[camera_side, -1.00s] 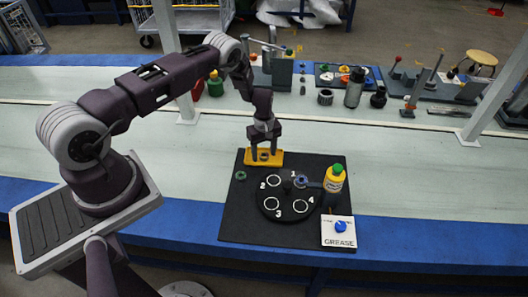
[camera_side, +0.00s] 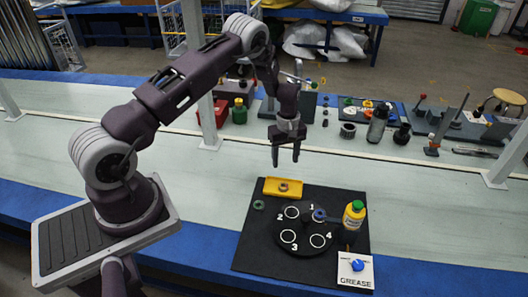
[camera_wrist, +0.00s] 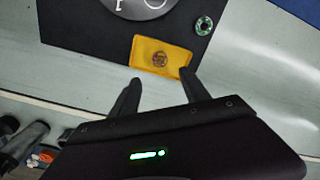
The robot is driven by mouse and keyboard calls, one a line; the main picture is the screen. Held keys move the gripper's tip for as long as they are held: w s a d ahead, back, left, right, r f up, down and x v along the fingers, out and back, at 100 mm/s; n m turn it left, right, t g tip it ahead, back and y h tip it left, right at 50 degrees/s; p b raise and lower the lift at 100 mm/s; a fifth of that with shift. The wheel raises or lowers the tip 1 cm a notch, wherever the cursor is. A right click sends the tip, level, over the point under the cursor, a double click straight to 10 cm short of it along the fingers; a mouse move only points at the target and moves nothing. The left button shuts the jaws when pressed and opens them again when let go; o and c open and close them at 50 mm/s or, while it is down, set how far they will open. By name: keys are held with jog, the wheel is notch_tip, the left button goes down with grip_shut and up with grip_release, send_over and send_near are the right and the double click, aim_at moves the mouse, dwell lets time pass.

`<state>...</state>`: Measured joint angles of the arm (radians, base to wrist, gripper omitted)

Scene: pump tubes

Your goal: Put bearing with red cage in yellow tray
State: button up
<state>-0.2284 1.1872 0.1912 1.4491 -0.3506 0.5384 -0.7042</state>
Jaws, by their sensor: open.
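The yellow tray (camera_side: 270,187) lies at the back left of the black mat and also shows in the wrist view (camera_wrist: 144,47). A small bearing (camera_side: 283,187) lies flat in it, near the middle. In the wrist view this bearing (camera_wrist: 160,59) looks reddish brown; its cage is too small to make out clearly. My gripper (camera_side: 286,161) hangs above and behind the tray, fingers pointing down, open and empty. In the wrist view its two dark fingertips (camera_wrist: 160,80) stand apart, with the tray beyond them.
A green bearing (camera_side: 259,205) lies on the mat (camera_side: 255,250) left of the black numbered disc (camera_side: 303,231). A blue-centred part (camera_side: 319,215) sits by mark 1. Tools line the back.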

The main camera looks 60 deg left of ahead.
jog(key=s+d+r+m+t, duration=0.1)
jog(key=s+d+r+m, duration=0.15)
jog(key=r, duration=0.65)
jog(key=s+d+r+m+t, duration=0.15)
jog(key=d+r, duration=0.25)
jog(key=r, duration=0.6)
jog(key=s+d+r+m, duration=0.2)
jog(key=d+r, duration=0.1)
jog(key=r, duration=0.6)
jog(key=s+d+r+m+t, duration=0.1)
jog(key=s+d+r+m, duration=0.3)
jog(key=s, duration=0.5)
jog(key=s+d+r+m+t, duration=0.1)
jog(key=s+d+r+m, duration=0.1)
jog(key=s+r, duration=0.5)
jog(key=s+f+m+t, duration=0.1)
jog(key=s+f+m, duration=0.1)
jog(key=s, duration=0.8)
jog(key=shift+d+m, duration=0.35)
jog(key=shift+m, duration=0.15)
